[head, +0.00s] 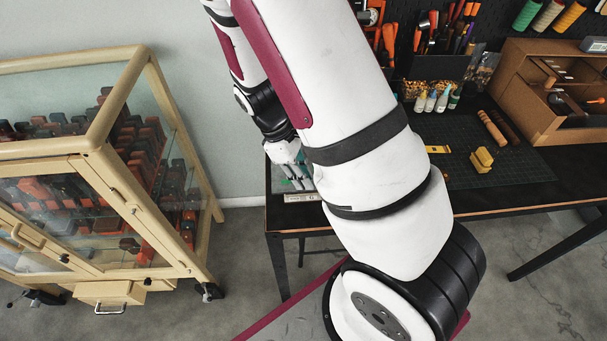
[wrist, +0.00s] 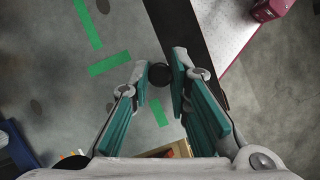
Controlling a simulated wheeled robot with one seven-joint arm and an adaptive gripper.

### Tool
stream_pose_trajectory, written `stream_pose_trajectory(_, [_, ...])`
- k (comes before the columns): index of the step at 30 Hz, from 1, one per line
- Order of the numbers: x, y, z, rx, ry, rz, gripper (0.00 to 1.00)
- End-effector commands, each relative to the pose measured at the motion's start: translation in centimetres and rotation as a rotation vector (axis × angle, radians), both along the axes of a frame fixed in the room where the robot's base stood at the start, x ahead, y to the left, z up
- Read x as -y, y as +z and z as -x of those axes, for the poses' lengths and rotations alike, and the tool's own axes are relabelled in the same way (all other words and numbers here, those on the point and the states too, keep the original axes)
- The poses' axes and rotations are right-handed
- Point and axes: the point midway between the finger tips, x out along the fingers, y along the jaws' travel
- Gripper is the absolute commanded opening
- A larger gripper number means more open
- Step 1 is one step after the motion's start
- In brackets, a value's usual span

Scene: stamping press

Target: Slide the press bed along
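In the wrist view my gripper (wrist: 160,72) is seen from behind, with two teal-padded fingers spread apart. A small dark round piece (wrist: 159,75) shows between the fingertips; I cannot tell whether it touches them or lies farther off. A long dark bar (wrist: 180,28) with a pale speckled surface (wrist: 222,28) beside it lies just past the right fingertip. I cannot tell whether these belong to the press bed. In the head view the press bed is not recognisable, and my arm covers the middle of the picture.
A wood-framed glass cabinet (head: 105,160) stands at the left. A dark workbench (head: 500,195) with a cutting mat, tools and an open brown organiser (head: 545,90) is at the right. Green tape (wrist: 110,63) marks the grey floor.

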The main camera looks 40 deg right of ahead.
Motion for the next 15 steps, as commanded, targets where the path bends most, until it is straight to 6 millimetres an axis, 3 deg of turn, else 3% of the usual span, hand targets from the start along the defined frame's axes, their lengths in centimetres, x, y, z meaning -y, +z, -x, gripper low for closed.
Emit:
stream_pose_trajectory(8, [0.4, -0.1, -0.8, 0.002, -0.001, 0.000, 0.00])
stream_pose_trajectory(15, [2.9, -0.3, -5.2, 0.006, -0.003, 0.001, 0.00])
